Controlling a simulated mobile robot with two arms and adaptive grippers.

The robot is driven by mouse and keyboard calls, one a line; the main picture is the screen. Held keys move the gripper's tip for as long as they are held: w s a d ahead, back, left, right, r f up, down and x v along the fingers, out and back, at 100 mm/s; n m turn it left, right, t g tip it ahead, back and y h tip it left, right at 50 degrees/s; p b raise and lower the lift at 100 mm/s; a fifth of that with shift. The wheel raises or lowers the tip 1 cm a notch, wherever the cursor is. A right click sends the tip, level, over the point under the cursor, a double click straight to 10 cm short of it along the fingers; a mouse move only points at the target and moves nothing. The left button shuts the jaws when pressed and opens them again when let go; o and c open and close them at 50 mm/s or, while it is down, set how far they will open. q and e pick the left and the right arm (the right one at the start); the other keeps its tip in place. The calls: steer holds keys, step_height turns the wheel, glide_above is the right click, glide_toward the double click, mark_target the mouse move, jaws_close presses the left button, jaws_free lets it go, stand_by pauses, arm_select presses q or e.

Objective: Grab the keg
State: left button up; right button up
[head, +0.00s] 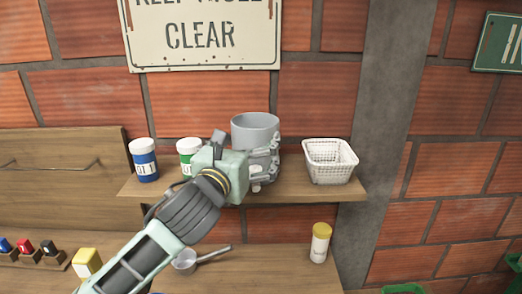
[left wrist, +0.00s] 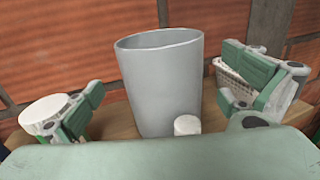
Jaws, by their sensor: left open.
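The keg (head: 255,124) is a grey, open-topped cylinder standing upright on the wooden shelf. A small white knob shows low on its front. In the left wrist view the keg (left wrist: 162,85) stands between the two spread fingers of my left gripper (left wrist: 172,100), with visible gaps on both sides. In the head view my left gripper (head: 262,165) is in front of the keg and hides its lower left part. It is open and holds nothing. My right gripper is not in view.
On the shelf (head: 310,191), a blue jar (head: 143,160) and a green jar (head: 187,150) stand left of the keg, and a white wire basket (head: 330,160) stands right. A saucepan (head: 186,262) and yellow-lidded jar (head: 320,242) are on the surface below. A brick wall (head: 310,105) is close behind.

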arm_select(q)
steer(key=shift+w+d+r, duration=0.1)
steer(key=shift+w+d, duration=0.1)
steer(key=shift+w, duration=0.35)
steer(key=shift+r, duration=0.15)
steer(key=shift+r+p, duration=0.25)
steer(key=shift+p, duration=0.25)
steer(key=x, duration=0.1)
steer(key=p+x, duration=0.1)
steer(key=x, duration=0.2)
steer(key=shift+d+f, duration=0.15)
steer(key=shift+f, duration=0.2)
steer(key=shift+w+d, duration=0.1)
steer(key=shift+w, duration=0.25)
steer(key=c, duration=1)
steer(key=shift+w, duration=0.1)
steer(key=c, duration=0.8)
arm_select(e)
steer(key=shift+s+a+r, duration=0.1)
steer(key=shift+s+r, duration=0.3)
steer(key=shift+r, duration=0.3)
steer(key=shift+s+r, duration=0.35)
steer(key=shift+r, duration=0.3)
arm_select(q)
steer(key=shift+r, duration=0.15)
